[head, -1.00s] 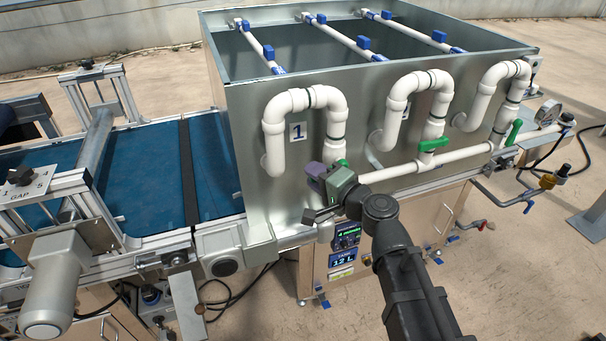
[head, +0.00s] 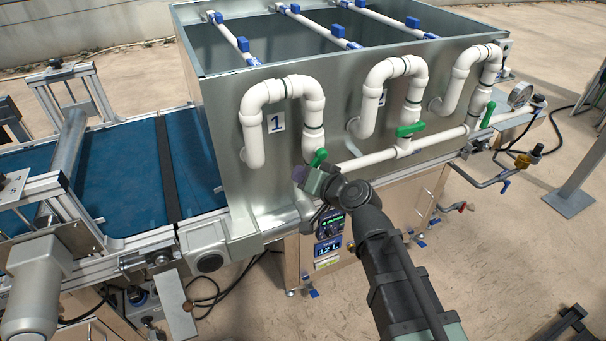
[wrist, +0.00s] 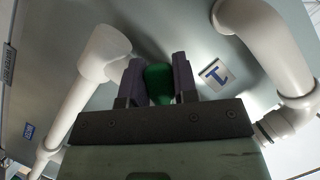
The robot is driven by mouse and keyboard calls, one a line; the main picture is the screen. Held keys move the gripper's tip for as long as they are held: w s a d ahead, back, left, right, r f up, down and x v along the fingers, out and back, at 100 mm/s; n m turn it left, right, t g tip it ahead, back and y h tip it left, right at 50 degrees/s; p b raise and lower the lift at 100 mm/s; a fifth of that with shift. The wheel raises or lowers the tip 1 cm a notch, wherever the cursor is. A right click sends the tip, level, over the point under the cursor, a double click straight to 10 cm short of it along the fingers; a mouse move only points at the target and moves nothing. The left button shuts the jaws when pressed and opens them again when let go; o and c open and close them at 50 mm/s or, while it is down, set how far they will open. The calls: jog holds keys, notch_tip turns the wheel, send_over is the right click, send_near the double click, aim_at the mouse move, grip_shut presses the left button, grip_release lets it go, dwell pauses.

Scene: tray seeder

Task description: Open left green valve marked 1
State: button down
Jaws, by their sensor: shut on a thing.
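The left green valve handle (head: 318,157) sits on the white pipe just below the bend beside the plate marked 1 (head: 276,122). In the head view it stands tilted upward, partly hidden by my gripper (head: 308,176). In the wrist view the green handle (wrist: 158,84) lies between my two dark fingers, which are shut on it. The 1 plate (wrist: 216,75) shows to the right of the fingers there.
White pipes (head: 368,160) and the metal tank wall (head: 225,110) are close around my gripper.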

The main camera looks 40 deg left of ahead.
jog(key=shift+w, duration=0.1)
dwell(0.4)
jog(key=c, duration=0.9)
grip_release()
